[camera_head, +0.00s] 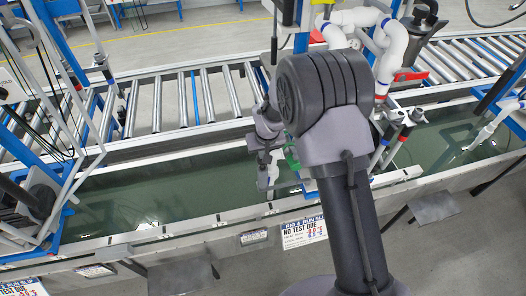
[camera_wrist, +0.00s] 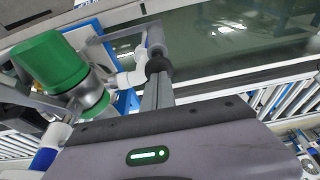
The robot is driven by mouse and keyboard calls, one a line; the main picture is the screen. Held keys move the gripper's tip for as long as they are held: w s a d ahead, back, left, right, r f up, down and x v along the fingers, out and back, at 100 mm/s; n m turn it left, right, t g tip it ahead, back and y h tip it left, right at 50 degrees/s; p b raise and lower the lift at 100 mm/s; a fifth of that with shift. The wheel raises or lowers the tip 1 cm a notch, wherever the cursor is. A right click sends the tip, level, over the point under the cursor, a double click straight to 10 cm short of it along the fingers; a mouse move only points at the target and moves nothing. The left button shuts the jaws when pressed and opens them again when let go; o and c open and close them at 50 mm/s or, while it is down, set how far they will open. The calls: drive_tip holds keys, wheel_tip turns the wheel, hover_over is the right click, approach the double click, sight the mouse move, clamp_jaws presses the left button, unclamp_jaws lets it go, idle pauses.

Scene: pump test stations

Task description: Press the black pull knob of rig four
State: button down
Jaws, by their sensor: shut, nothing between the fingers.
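In the wrist view, my gripper (camera_wrist: 157,78) is shut, its grey fingers together and pointing away from the camera. A dark, rounded piece (camera_wrist: 158,66) shows right at the fingertips, in front of a white pipe fitting; it looks like the black pull knob. I cannot tell whether the fingers touch it. My arm hides most of that rig, and the knob cannot be made out there. A run slip (camera_head: 303,232) reading "NO TEST DUE" is on the front rail.
A green motor (camera_wrist: 50,62) and white pipes stand close left of my gripper in the wrist view. The long water trough (camera_head: 160,195) runs across, with roller conveyors (camera_head: 205,97) behind. Another blue-framed rig (camera_head: 62,215) is at the left.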

wheel_tip(320, 180, down, 5)
drive_tip(key=b, duration=0.4)
drive_tip(key=shift+r, duration=0.2)
drive_tip(key=shift+s+r, duration=0.15)
drive_tip(key=shift+s, duration=0.05)
drive_tip(key=shift+w+r+p, duration=0.1)
drive_tip(key=shift+r+p, duration=0.35)
drive_tip(key=shift+p, duration=0.05)
wheel_tip(320, 180, up, 4)
drive_tip(key=shift+w+f+p, duration=0.1)
drive_tip(key=shift+f+p, duration=0.05)
drive_tip(key=shift+p, duration=0.85)
drive_tip(key=v, duration=0.9)
drive_tip(key=shift+r+p, duration=0.3)
drive_tip(key=shift+r, duration=0.15)
